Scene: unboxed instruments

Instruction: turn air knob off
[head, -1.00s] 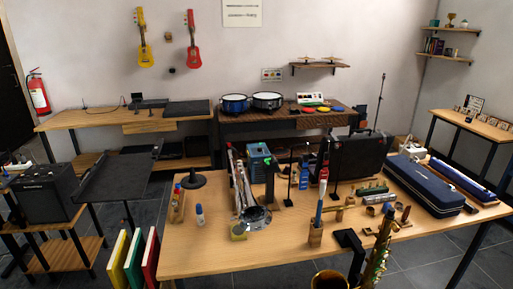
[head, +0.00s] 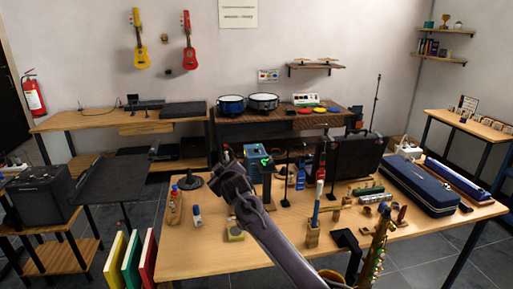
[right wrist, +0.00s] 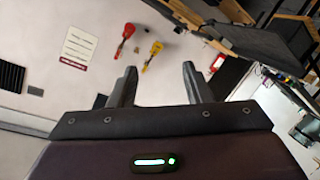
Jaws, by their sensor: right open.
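I cannot make out a knob marked air in either view. A blue box-shaped device (head: 256,152) stands on the middle of the wooden table, partly hidden by a black stand with a green display. My right gripper (head: 228,154) is raised above the table in the head view, left of the blue device in the picture and in front of the far bench. In the right wrist view its two fingers (right wrist: 158,80) are spread apart with nothing between them. My left gripper is not in view.
The wooden table (head: 190,257) holds several instruments, a black case (head: 350,158) and a navy case (head: 420,187). A black amplifier (head: 38,193) stands at left. A fire extinguisher (right wrist: 217,63) and guitars show in the right wrist view. The table's front left is mostly clear.

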